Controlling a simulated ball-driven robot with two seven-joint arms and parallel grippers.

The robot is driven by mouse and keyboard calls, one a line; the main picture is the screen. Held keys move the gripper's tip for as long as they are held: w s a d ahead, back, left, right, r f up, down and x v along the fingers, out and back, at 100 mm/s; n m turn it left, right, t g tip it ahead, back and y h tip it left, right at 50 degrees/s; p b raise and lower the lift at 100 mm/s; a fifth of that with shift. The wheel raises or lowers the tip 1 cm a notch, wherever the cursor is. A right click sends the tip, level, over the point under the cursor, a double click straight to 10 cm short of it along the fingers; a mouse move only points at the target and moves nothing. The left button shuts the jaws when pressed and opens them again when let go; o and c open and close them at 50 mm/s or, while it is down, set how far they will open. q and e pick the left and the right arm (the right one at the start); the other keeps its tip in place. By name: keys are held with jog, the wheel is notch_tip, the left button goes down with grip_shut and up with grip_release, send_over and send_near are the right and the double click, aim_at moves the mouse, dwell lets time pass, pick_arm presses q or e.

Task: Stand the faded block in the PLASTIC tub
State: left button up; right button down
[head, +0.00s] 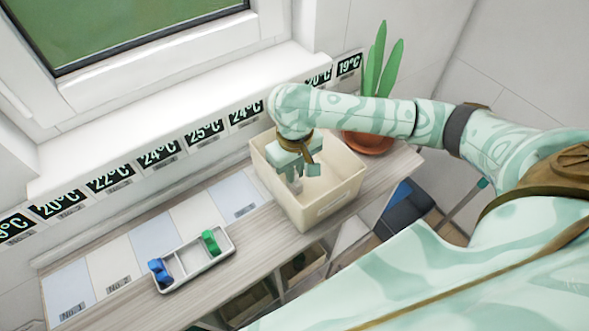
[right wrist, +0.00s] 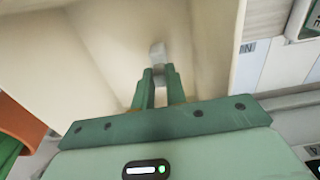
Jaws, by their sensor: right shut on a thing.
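The cream plastic tub (head: 330,207) stands on the wooden shelf, with a faint label on its front wall. My right gripper (head: 305,174) reaches down inside the tub from above. In the right wrist view the right gripper (right wrist: 158,78) is shut on a small pale grey block (right wrist: 158,51), which sticks out past the fingertips. In the head view the block (head: 296,187) shows below the fingers, partly hidden by them. I cannot tell whether it touches the tub's floor. My left gripper is not in view.
Pale mats (head: 152,237) line the shelf. A potted plant (head: 369,142) stands behind my right arm. Temperature labels (head: 159,154) run along the wall.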

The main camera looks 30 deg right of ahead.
jog(key=c, duration=1.4)
grip_release()
jog(key=shift+f, duration=0.15)
jog(key=shift+c, duration=0.2)
notch_tip(320, 180, up, 12)
jog(key=p, duration=0.6)
jog(key=shift+r, duration=0.2)
